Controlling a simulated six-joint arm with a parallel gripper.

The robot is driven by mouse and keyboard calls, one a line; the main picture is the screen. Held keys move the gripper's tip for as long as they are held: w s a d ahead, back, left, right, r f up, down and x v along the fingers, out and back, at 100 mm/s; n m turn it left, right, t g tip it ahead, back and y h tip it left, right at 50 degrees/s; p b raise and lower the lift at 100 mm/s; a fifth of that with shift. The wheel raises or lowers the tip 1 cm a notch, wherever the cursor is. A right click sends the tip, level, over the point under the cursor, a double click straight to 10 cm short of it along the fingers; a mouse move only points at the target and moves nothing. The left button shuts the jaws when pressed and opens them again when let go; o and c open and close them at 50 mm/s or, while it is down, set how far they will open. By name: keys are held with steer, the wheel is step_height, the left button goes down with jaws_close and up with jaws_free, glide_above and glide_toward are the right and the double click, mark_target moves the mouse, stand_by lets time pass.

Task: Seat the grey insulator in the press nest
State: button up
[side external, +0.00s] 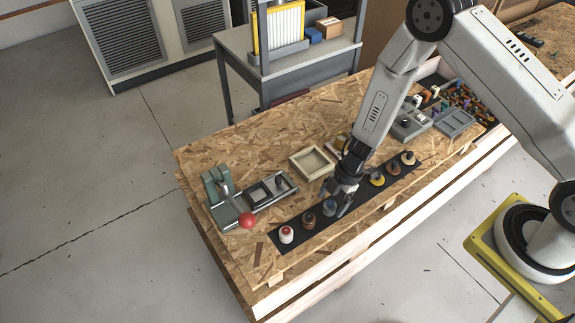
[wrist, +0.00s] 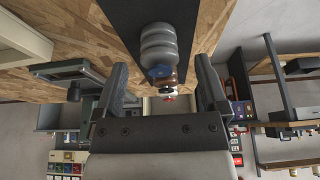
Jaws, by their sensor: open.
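The grey insulator (side external: 329,208), ribbed with a blue end, stands on the black mat. In the wrist view the grey insulator (wrist: 158,42) appears beyond the fingers, roughly centred between them. My gripper (side external: 342,198) is open and empty, pointing down over the mat close beside the grey insulator; its two fingers also show in the wrist view (wrist: 161,70). No contact is clear. The press (side external: 217,190), grey-green with a red ball lever (side external: 247,220), is at the left end of the table.
A white insulator with a red top (side external: 286,235) and a brown one (side external: 308,221) stand left of the grey one. A yellow one (side external: 377,179) and brown ones (side external: 393,168) stand right. A cream tray (side external: 296,163) is behind. The board's back left is clear.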

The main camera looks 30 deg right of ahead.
mark_target(331, 203)
steer(key=shift+a+f, duration=0.25)
steer(key=shift+f, duration=0.35)
jaws_close()
steer(key=shift+r, duration=0.1)
stand_by(0.3)
step_height(331, 203, up, 18)
stand_by(1.0)
stand_by(0.5)
